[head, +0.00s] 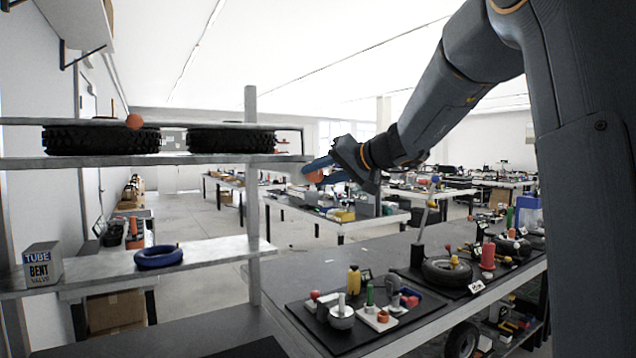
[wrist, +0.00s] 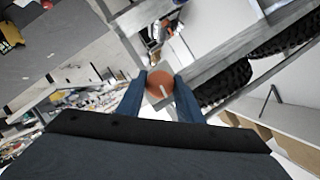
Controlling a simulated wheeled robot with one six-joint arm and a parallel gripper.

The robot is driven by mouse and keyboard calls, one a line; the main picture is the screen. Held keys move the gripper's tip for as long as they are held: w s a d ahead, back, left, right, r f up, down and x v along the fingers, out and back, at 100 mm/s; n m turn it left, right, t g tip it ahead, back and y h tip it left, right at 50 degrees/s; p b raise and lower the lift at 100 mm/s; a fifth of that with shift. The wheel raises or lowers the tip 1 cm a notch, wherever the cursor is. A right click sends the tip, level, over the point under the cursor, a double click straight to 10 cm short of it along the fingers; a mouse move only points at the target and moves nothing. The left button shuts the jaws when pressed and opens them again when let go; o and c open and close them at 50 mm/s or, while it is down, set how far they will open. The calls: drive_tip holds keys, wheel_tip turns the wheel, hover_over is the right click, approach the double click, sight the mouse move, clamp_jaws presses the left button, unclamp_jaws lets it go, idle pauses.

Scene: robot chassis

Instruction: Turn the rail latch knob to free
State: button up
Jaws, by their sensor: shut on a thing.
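My gripper (head: 322,171) is at the right end of the upper tyre shelf, with its blue fingers closed around an orange-red round knob (head: 314,177). In the wrist view, my gripper (wrist: 160,86) has one finger on each side of the knob (wrist: 158,82). A pale pointer mark shows on the knob's face and runs slantwise towards the lower right. A grey plate shows behind the knob. In the head view the fingers hide part of the knob.
Two black tyres (head: 100,138) (head: 230,140) lie on the upper shelf (head: 150,161), behind a grey rail. Another orange ball (head: 134,121) is at the rail's left. A grey post (head: 252,220) stands left of my gripper. Below are a blue ring (head: 158,257) and a workbench (head: 385,262) with trays.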

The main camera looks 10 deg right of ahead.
drive_tip(key=m+y+b, duration=0.1)
drive_tip(key=b, duration=0.2)
drive_tip(key=m+b, duration=0.1)
drive_tip(key=b, duration=0.2)
drive_tip(key=shift+w+d+f+m+y+b, duration=0.1)
drive_tip(key=shift+f+m+y+b, duration=0.25)
drive_tip(key=shift+f+m+y, duration=0.05)
drive_tip(key=m+t+y+b, duration=0.1)
drive_tip(key=m+b, duration=0.2)
drive_tip(key=b, duration=0.3)
drive_tip(key=shift+m, duration=0.4)
drive_tip(key=m+b, duration=0.2)
drive_tip(key=m+t+y+b, duration=0.1)
drive_tip(key=m+b, duration=0.1)
drive_tip(key=b, duration=0.1)
drive_tip(key=shift+t+y, duration=0.3)
drive_tip(key=m+t+b, duration=0.1)
drive_tip(key=m+b, duration=0.3)
drive_tip(key=shift+r, duration=0.1)
drive_tip(key=shift+m, duration=0.3)
drive_tip(key=o, duration=1)
drive_tip(key=shift+r+t, duration=0.1)
drive_tip(key=shift+t, duration=0.2)
drive_tip(key=shift+o, duration=0.2)
drive_tip(key=shift+s, duration=0.2)
drive_tip(key=b+v, duration=0.1)
drive_tip(key=v, duration=0.6)
drive_tip(key=shift+s+d, duration=0.2)
drive_tip(key=shift+s, duration=0.05)
